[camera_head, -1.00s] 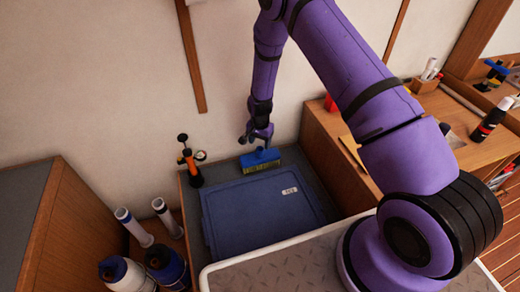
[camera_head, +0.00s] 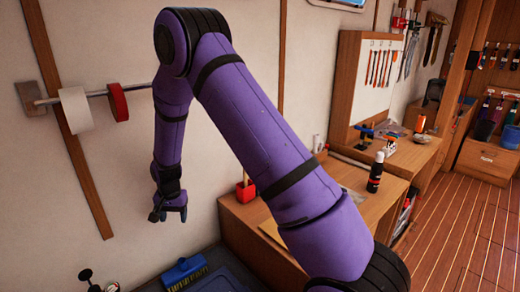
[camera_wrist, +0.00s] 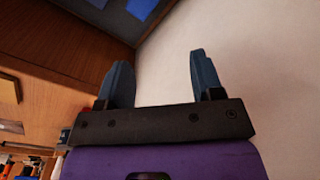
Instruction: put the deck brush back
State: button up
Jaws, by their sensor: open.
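The deck brush (camera_head: 184,272) has a blue head and yellow bristles. It rests on the dark grey locker top against the wall, low in the head view, just behind the blue lid (camera_head: 222,284). My gripper (camera_head: 168,214) hangs above the brush, apart from it, close to the cream wall. In the wrist view my gripper's two fingers (camera_wrist: 159,68) stand wide apart with nothing between them. Blue patches show at the top edge of the wrist view; I cannot tell for sure which is the brush.
A wall rail at left carries a white roll (camera_head: 75,109) and a red roll (camera_head: 118,102). A wooden workbench (camera_head: 245,215) stands to the right with a red holder (camera_head: 245,191) and a dark bottle (camera_head: 376,172). Open plank floor (camera_head: 450,235) lies at right.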

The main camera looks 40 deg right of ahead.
jog(key=s+d+r+n+t, duration=0.1)
jog(key=s+r, duration=0.4)
jog(key=r, duration=0.4)
jog(key=s+d+r+n, duration=0.15)
jog(key=s+r, duration=0.25)
jog(key=r, duration=0.6)
jog(key=s+d+r+n+t, duration=0.1)
jog(key=s+r, duration=0.4)
jog(key=r, duration=0.4)
jog(key=s+d+r+n+t, duration=0.1)
jog(key=s+r, duration=0.3)
jog(key=s, duration=0.7)
jog(key=s+d+r+n+t, duration=0.1)
jog(key=s+r+n, duration=0.2)
jog(key=s, duration=0.9)
jog(key=shift+s+d+r, duration=0.15)
jog(key=shift+d+r, duration=0.2)
jog(key=shift+r, duration=0.4)
jog(key=shift+s, duration=0.1)
